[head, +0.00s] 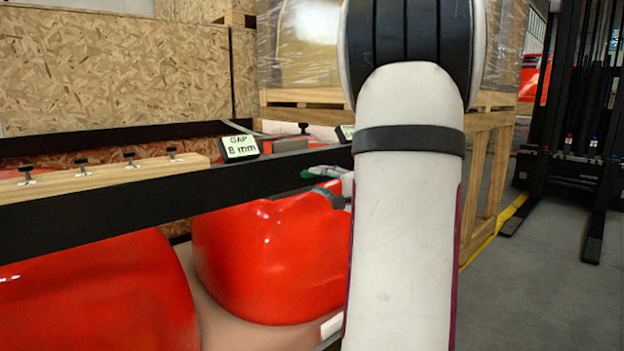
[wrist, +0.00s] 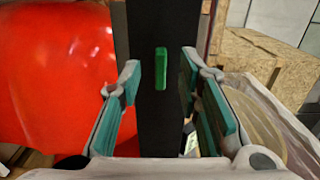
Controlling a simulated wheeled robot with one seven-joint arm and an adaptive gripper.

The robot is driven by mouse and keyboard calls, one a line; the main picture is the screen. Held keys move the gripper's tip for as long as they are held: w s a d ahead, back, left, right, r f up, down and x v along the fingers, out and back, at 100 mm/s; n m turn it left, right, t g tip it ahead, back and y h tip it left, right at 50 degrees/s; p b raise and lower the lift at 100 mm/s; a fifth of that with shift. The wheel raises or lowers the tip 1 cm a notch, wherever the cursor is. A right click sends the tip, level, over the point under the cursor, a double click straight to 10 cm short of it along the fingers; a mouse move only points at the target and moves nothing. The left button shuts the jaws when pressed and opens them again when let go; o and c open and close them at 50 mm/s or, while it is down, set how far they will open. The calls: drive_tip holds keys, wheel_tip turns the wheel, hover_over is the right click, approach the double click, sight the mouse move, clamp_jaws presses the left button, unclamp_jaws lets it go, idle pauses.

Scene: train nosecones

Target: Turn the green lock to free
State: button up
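The green lock (wrist: 161,68) is a small upright bar on the face of a black beam (wrist: 148,120) in the wrist view. Its long side runs along the beam. My gripper (wrist: 160,78) is open, with one teal-padded finger on each side of the lock and beam. The lock appears between the fingertips, with a visible gap on both sides and no contact seen. In the head view my gripper (head: 325,184) is at the black beam (head: 100,206), partly hidden by my arm. I cannot clearly tell the lock from the finger pads there.
Red nosecones (head: 272,255) sit below the beam. A sign reading "GAP 8 mm" (head: 240,147) stands on the frame, near a wooden bar (head: 108,176) with several clamps. A wrapped pallet load (head: 300,50) is behind. Open floor (head: 530,290) lies to the right.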

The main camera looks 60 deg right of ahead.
drive_tip(key=v, duration=0.6)
drive_tip(key=shift+s+a, duration=0.2)
drive_tip(key=shift+s, duration=0.15)
